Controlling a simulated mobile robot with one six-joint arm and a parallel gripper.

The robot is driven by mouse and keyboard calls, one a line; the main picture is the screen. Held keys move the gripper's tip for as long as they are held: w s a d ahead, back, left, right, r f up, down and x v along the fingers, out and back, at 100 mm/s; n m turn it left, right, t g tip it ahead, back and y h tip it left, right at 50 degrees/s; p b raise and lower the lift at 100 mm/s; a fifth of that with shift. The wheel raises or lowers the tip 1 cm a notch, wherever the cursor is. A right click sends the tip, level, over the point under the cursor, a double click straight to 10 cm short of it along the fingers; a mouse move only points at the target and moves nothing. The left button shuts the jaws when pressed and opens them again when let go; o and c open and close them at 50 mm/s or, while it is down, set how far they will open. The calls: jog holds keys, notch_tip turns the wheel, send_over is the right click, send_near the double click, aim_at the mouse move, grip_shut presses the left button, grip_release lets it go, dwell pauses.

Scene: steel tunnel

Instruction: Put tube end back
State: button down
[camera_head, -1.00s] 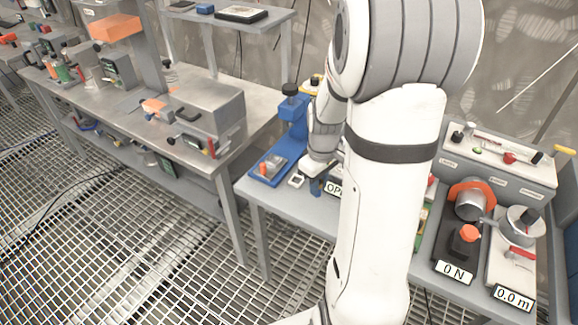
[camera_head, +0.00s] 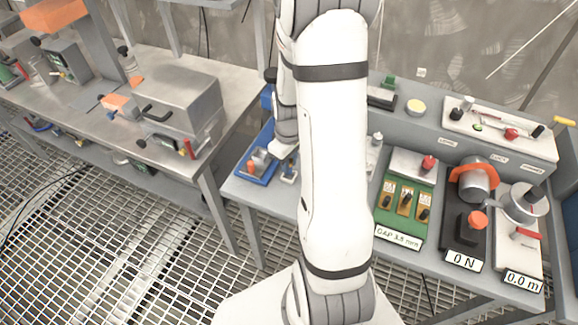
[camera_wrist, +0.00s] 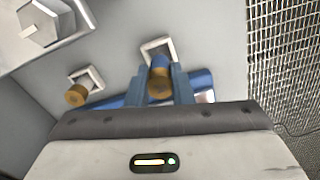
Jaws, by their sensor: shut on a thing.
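In the wrist view my gripper (camera_wrist: 160,88) is shut, its two blue-grey fingers around a short blue piece with a brass end (camera_wrist: 160,66). This looks like the tube end. A white square frame (camera_wrist: 157,46) lies just beyond it; I cannot tell whether they touch. A second brass-ended piece (camera_wrist: 77,94) stands by another white square frame (camera_wrist: 88,76) at the left. A blue bar (camera_wrist: 204,80) runs behind the fingers, partly hidden. In the head view my gripper is low beside the blue tray (camera_head: 244,172), its fingers mostly hidden by the arm.
A grey surface with a hexagonal nut-like part (camera_wrist: 42,22) is at upper left in the wrist view. The head view shows a green board (camera_head: 405,207), a black 0 N stand (camera_head: 463,238) and a 0.0 m device (camera_head: 517,235) at right. Mesh flooring lies in front.

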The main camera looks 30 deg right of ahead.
jog(key=shift+f, duration=1.35)
jog(key=shift+f, duration=0.1)
jog(key=shift+f, duration=0.15)
jog(key=c, duration=1.3)
grip_release()
jog(key=shift+r, duration=0.2)
notch_tip(320, 180, up, 12)
jog(key=shift+a+r, duration=0.1)
jog(key=s+a+r+m+t, duration=0.1)
jog(key=s+a+r, duration=0.3)
jog(key=s+a+r+m+t, duration=0.1)
jog(key=s+a+r+m, duration=0.1)
jog(key=s+a+r, duration=0.2)
jog(key=s+a+r+m+t, duration=0.1)
jog(key=s+a+r, duration=0.2)
jog(key=s+r, duration=0.1)
jog(key=shift+s+a+r+m, duration=0.15)
jog(key=shift+s+a+m, duration=0.15)
jog(key=shift+a, duration=0.1)
